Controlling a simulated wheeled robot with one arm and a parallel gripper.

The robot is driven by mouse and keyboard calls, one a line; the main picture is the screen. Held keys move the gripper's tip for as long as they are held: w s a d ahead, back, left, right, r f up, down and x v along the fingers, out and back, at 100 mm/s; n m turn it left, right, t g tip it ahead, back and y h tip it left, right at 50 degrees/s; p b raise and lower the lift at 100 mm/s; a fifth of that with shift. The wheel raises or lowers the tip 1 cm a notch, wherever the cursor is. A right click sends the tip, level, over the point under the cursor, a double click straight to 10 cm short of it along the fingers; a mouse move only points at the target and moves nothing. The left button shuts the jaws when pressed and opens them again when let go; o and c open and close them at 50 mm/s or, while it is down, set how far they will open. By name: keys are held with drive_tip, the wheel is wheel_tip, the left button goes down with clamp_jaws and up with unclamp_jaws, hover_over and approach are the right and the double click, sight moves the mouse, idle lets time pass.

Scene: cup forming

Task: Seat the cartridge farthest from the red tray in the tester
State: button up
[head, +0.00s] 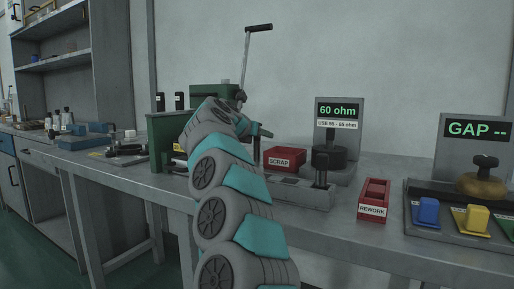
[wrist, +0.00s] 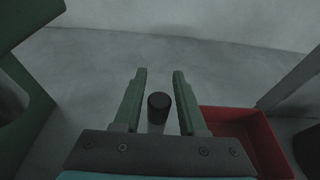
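My gripper (head: 258,131) is over the bench beside the green press, left of the red SCRAP tray (head: 285,158). In the wrist view its two fingers (wrist: 160,76) are apart, with a dark-capped cylinder (wrist: 159,107), possibly a cartridge, between them; gaps show on both sides. A red tray (wrist: 249,138) lies right of the fingers there. The tester seems to be the grey unit with the "60 ohm" display (head: 338,110) and a black round fixture (head: 329,155). A dark upright piece (head: 320,169) stands on a low grey block in front of it. My arm hides part of the bench.
A green press (head: 168,135) with a tall lever stands left of my gripper. A red REWORK tray (head: 373,201) sits on the bench. At right are a "GAP" display (head: 477,130) and a blue block (head: 428,211). Tools (head: 127,150) lie at left.

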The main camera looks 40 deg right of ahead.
clamp_jaws()
idle(0.5)
